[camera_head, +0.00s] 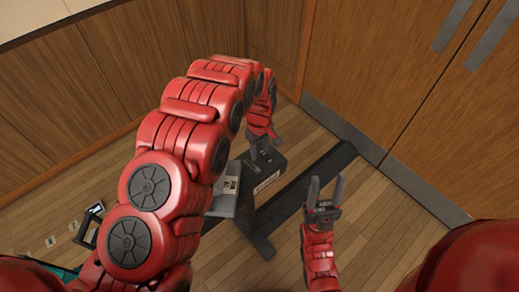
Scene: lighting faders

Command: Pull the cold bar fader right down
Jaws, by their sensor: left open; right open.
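A grey console (222,204) stands on a dark stand, mostly hidden behind my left arm. A dark box-shaped end of it (277,163) with a pale label shows to the right of the arm. The cold bar fader cannot be made out. My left gripper (262,150) points down at the dark end of the console, with its fingers apart; whether it touches anything there cannot be told. My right gripper (326,184) is open and empty, pointing up in the picture, to the right of the console and apart from it.
A dark stand beam (312,178) runs diagonally towards the wooden doors (400,70). Wooden panelling (125,55) closes the back left. A black-framed item (90,226) and a teal thing (62,271) are at lower left. Bare wooden floor (375,205) lies at right.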

